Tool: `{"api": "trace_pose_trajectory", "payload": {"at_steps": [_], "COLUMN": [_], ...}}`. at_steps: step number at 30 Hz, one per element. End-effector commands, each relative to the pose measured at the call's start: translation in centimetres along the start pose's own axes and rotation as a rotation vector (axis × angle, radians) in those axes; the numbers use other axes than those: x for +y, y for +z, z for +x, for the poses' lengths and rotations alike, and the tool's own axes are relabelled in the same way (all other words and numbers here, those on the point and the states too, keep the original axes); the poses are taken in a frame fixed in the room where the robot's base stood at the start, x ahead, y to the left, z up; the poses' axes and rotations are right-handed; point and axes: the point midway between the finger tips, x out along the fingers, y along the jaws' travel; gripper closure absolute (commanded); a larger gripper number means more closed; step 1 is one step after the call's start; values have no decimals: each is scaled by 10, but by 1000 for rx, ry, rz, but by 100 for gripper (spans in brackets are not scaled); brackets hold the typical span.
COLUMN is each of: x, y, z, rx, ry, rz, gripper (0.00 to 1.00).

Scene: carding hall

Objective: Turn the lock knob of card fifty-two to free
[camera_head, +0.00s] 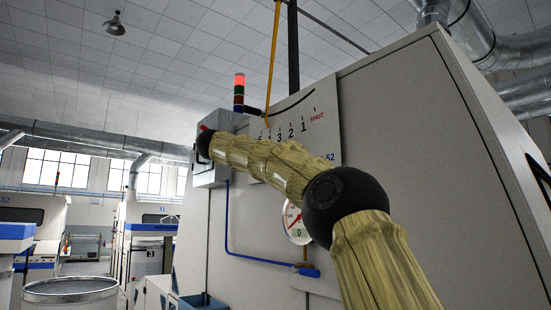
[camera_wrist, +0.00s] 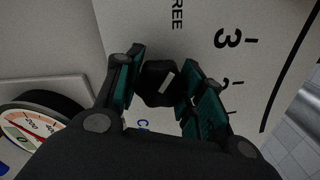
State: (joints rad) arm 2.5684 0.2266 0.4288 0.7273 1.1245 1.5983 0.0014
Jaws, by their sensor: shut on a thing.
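In the wrist view the black lock knob (camera_wrist: 158,84) sits between the teal-padded fingers of my gripper (camera_wrist: 160,88), which is shut on it. A short white mark on the knob slants toward the picture's upper right. Letters reading "REE" (camera_wrist: 177,14) show on the pale plate above the knob, cut off by the picture's top edge. In the head view my arm covers the knob and my gripper. The card's plate (camera_head: 328,140) shows there, with part of the number 52, a numbered scale and "SHUT" in red.
A round gauge (camera_head: 297,222) sits below the plate and shows in the wrist view (camera_wrist: 32,130). A grey box (camera_head: 206,175), a red-lit signal lamp (camera_head: 239,92), a yellow rod (camera_head: 273,65) and a blue pipe (camera_head: 228,225) are close by. A drum (camera_head: 70,290) stands lower left.

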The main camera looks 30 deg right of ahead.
Motion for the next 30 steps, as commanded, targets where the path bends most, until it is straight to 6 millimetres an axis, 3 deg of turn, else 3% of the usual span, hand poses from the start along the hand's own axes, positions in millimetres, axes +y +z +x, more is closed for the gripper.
{"api": "trace_pose_trajectory", "payload": {"at_steps": [2,3,7,20,25,30], "x": [4,4,3,1,0,0], "y": [0,0,0,0,0,0], "z": [0,0,0,-3,-20,-50], "rx": [3,3,3,0,-1,-1], "ry": [3,4,3,1,1,0], "rz": [-2,-2,-2,-2,-2,-1], "gripper": [85,59,38,38,38,38]}}
